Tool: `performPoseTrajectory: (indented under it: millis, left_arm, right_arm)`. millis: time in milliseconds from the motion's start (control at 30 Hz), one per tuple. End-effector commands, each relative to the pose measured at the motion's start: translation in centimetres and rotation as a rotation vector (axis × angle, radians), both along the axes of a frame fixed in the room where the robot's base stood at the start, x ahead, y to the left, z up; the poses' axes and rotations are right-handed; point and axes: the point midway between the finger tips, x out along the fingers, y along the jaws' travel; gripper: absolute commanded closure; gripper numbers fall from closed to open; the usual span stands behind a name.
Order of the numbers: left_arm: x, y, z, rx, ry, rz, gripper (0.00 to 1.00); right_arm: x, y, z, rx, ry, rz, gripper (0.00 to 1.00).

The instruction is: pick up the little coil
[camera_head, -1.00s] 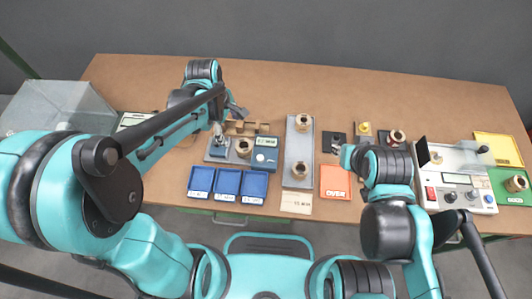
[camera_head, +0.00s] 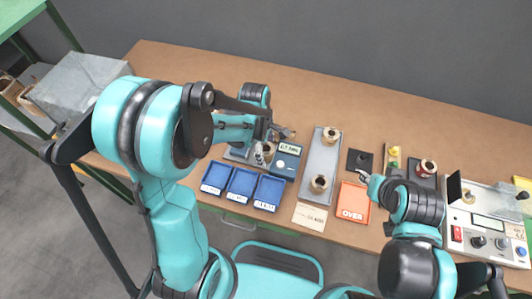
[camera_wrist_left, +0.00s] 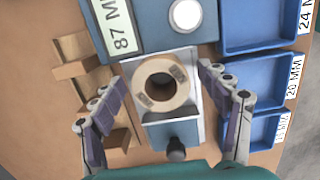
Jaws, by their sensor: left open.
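A pale tan coil (camera_head: 268,150) with a dark centre hole stands on the metal plate of a blue measuring device (camera_head: 286,160). In the left wrist view the coil (camera_wrist_left: 162,85) is seen from above as a ring, with labels on its top. My left gripper (camera_wrist_left: 163,95) is open, with one finger on each side of the coil and a gap to both. In the head view my left gripper (camera_head: 272,142) is over the coil and partly hides it. My right gripper (camera_head: 366,178) is beside the orange OVER tray; its jaw opening is unclear.
Blue trays (camera_head: 241,184) lie in front of the device, and a wooden rack (camera_wrist_left: 75,55) is beside it. A grey tray (camera_head: 322,157) holds two more coils.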

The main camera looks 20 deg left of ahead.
Motion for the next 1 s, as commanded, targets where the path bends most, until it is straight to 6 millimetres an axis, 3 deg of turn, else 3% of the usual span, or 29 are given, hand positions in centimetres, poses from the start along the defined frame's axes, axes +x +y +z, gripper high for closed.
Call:
performPoseTrajectory:
  millis: [100,300,400,767,1000]
  left_arm:
    - [0.0,0.0,0.1,0.000,0.000,0.000,0.27]
    - [0.0,0.0,0.1,0.000,0.000,0.000,0.80]
    - [0.0,0.0,0.1,0.000,0.000,-0.001,0.88]
    - [0.0,0.0,1.1,0.000,0.000,-0.001,0.88]
    - [-0.1,-0.1,5.0,-0.001,0.002,-0.002,0.88]
  right_arm:
    - [0.0,0.0,0.1,0.000,0.000,0.000,0.70]
    - [0.0,0.0,0.1,0.000,0.000,0.000,0.70]
    - [0.0,0.0,0.1,0.000,0.000,0.000,0.70]
    - [0.0,0.0,0.6,0.000,0.000,0.000,0.70]
    - [0.0,0.0,2.6,0.000,0.000,0.000,0.70]
